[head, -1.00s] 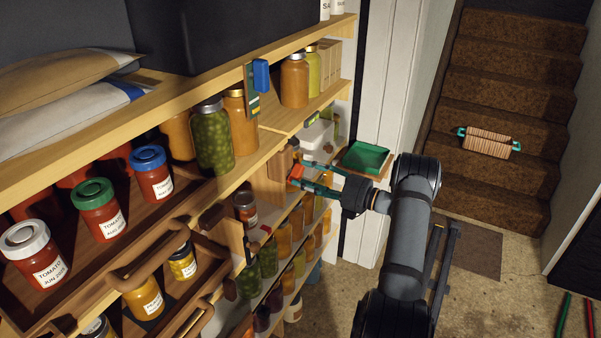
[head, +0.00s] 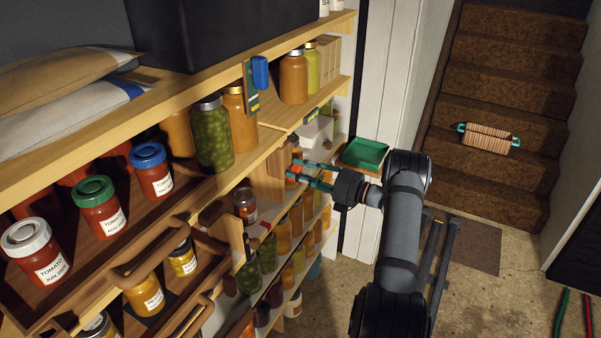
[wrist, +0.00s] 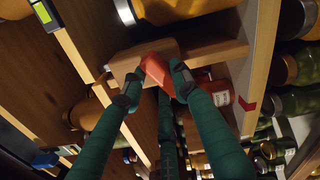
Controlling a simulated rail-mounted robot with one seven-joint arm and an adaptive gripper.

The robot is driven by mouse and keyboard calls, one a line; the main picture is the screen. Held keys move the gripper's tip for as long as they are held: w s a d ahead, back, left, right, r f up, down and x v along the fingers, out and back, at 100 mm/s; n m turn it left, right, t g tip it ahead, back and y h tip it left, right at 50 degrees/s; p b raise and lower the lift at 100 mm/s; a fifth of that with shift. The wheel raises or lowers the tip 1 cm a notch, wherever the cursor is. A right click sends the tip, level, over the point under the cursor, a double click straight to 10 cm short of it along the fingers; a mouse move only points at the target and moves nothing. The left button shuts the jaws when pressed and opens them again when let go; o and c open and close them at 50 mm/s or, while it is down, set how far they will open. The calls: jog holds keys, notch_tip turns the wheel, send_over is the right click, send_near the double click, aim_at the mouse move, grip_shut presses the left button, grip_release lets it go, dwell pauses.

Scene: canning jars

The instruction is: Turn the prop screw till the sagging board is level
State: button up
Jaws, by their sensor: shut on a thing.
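My gripper (head: 297,172) is shut on a red knob (wrist: 157,76), apparently the handle of the prop screw. The knob sits against a wooden block (wrist: 133,58) under the shelf, with a green finger on either side. The screw's thread is hidden. The sagging board (head: 268,148) is the wooden shelf carrying the tall jars, above and left of my gripper. Its tilt is hard to judge from this angle. A green and blue gauge (head: 252,88), perhaps a level, stands at the shelf's front; its reading is too small to tell.
Tall jars, including a green one (head: 212,137), stand on the board close to my arm. Lower shelves hold several more jars. A green-topped box (head: 364,155) lies right of my gripper. Open floor lies right of the shelves, before the stairs (head: 500,110).

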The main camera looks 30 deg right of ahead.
jog(key=c, duration=0.4)
jog(key=shift+f+n+b, duration=0.1)
jog(key=shift+n+b, duration=0.2)
jog(key=shift+b, duration=0.2)
jog(key=n+b, duration=0.3)
jog(key=b, duration=0.1)
jog(key=n+b, duration=0.8)
jog(key=shift+a+f, duration=0.15)
jog(key=shift+f, duration=0.2)
jog(key=shift+r+n, duration=0.1)
jog(key=shift+n, duration=0.3)
jog(key=o, duration=1.1)
